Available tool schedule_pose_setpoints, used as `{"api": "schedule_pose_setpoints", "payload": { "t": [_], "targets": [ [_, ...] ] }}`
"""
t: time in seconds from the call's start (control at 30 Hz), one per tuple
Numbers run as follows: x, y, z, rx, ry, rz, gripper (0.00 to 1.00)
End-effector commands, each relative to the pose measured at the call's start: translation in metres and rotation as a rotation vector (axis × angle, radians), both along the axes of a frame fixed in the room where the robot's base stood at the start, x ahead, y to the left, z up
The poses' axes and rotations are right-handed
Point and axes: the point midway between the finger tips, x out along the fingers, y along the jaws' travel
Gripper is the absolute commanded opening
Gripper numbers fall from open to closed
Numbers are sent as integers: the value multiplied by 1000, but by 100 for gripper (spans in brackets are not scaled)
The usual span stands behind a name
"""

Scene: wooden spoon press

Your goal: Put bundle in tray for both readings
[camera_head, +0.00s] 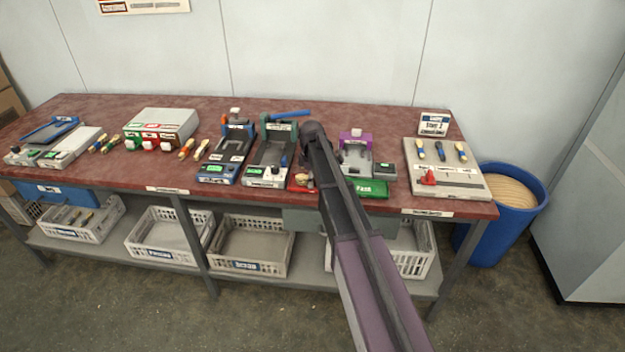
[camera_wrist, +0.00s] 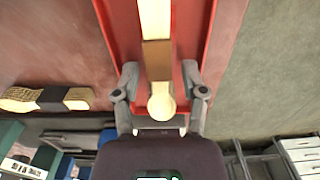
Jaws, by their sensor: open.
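A pale wooden bundle (camera_wrist: 156,20) with a brown band lies lengthwise over a red tray (camera_wrist: 192,40) in the wrist view. Its rounded end points towards my wrist. My gripper (camera_wrist: 159,78) is open, with one finger on each side of the bundle and a gap on both sides. I cannot tell whether the bundle rests on the tray floor. In the head view the red tray (camera_head: 298,184) shows only partly beside my arm, which hides the gripper's fingers and the bundle. A green tray (camera_head: 371,189) marked "Fast" sits to the right.
Another wooden bundle (camera_wrist: 18,99) with a dark band lies left in the wrist view. Presses with blue (camera_head: 218,171), green (camera_head: 268,174) and purple (camera_head: 356,136) parts stand on the red-brown bench (camera_head: 300,108). A spoon board (camera_head: 455,184) stands right, beside a blue bin (camera_head: 478,240).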

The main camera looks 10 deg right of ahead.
Motion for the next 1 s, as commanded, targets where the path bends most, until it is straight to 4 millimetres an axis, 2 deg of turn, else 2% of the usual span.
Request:
{"api": "schedule_pose_setpoints", "payload": {
  "t": [1.0],
  "targets": [
    [0, -1, 77, 0, 0, -1, 55]
  ]
}}
